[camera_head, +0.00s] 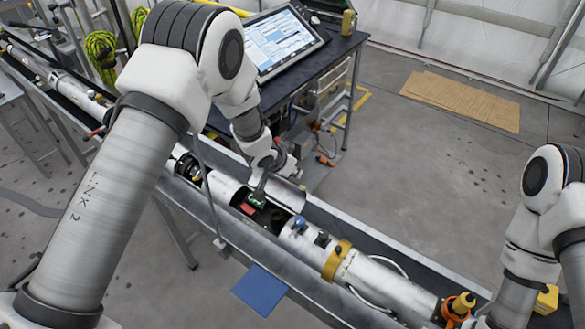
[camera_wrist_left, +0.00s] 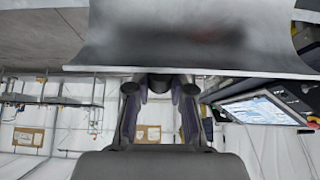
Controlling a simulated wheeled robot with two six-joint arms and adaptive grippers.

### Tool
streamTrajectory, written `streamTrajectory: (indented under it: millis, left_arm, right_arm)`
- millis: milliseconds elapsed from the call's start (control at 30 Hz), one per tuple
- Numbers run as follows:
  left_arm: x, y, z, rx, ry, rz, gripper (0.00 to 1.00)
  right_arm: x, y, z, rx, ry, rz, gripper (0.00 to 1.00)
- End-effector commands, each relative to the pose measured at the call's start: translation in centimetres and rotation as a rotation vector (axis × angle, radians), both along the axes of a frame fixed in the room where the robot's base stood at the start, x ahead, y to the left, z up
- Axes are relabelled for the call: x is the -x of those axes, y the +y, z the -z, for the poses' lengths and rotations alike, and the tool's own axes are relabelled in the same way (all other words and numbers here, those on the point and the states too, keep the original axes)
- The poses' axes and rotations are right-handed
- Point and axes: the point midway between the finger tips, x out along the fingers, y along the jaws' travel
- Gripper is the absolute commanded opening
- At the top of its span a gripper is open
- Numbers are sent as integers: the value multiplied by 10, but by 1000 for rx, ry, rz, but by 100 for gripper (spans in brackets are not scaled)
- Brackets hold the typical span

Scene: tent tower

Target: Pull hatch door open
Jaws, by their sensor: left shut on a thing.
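The hatch door is a curved silver panel (camera_head: 285,192) on the tube lying in the long trough. It stands raised along the far side of a dark opening (camera_head: 266,215) in the tube. My left gripper (camera_head: 258,197) reaches down to the opening, beside the door. In the left wrist view the curved metal door (camera_wrist_left: 200,40) fills the top, and my gripper fingers (camera_wrist_left: 160,90) are shut at its lower edge. The exact contact is partly hidden. My right arm shows at the right edge of the head view, but its gripper is out of view.
The tube (camera_head: 315,245) carries a gold ring (camera_head: 336,260) and a blue cap to the right of the opening. The trough (camera_head: 235,250) has raised side walls. A dark desk with a monitor (camera_head: 280,40) stands behind.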

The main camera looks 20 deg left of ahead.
Motion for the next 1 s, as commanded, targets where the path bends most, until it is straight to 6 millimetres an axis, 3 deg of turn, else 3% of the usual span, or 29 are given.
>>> streamTrajectory:
  millis: [33, 100, 400, 533, 833, 1000]
  left_arm:
    - [5, 1, 6, -4, 16, 0, 25]
    - [5, 1, 6, -4, 16, 0, 48]
    - [3, 1, 2, -3, 8, 0, 48]
    - [8, 3, -8, -3, 6, -1, 48]
    - [48, 18, -68, -2, 6, -1, 48]
    - [65, 24, -90, -2, 8, -1, 48]
  right_arm:
    - [0, 0, 1, 0, 0, 0, 40]
    - [0, 0, 1, 0, 0, 0, 40]
    - [0, 0, 0, 0, 0, 0, 40]
    - [0, 0, 0, 0, 0, 0, 40]
    - [0, 0, 0, 0, 0, 0, 40]
    - [0, 0, 0, 0, 0, 0, 40]
